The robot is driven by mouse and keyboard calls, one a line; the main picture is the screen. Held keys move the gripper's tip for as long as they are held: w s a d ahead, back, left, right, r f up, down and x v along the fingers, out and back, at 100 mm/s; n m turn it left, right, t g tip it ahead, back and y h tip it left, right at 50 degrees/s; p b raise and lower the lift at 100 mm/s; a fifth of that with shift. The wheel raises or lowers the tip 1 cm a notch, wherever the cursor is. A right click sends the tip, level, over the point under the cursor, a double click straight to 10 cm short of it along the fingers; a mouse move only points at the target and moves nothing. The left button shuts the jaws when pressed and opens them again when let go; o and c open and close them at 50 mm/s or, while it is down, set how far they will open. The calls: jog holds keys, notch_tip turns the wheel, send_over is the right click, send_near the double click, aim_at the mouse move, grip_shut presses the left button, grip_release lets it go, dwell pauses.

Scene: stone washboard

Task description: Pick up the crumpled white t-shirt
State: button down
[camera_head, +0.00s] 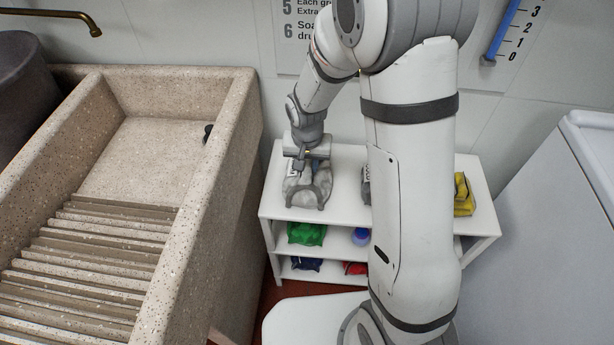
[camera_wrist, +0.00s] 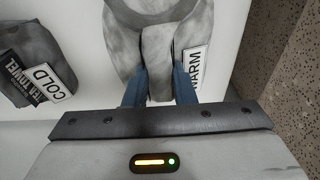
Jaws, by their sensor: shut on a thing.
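The crumpled white t-shirt (camera_head: 311,192) looks light grey and lies bunched at the left end of the white shelf's top (camera_head: 343,205). It also shows in the wrist view (camera_wrist: 125,42), with a white "WARM" tag (camera_wrist: 194,68) beside the right finger. My gripper (camera_head: 301,166) reaches down onto the t-shirt from above. In the wrist view its two blue fingers (camera_wrist: 160,82) are shut on a fold of the cloth. The fingertips are partly hidden by the fabric.
A dark grey towel (camera_wrist: 28,62) tagged "COLD" lies on the shelf top, apart from the t-shirt. A yellow cloth (camera_head: 464,196) lies farther right. A green cloth (camera_head: 306,233) sits below. The speckled stone washboard sink (camera_head: 243,110) stands close on the left; a white appliance (camera_head: 550,220) stands right.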

notch_tip(320, 180, up, 10)
jog(key=p, duration=0.2)
dwell(0.5)
jog(key=shift+r, duration=0.15)
dwell(1.0)
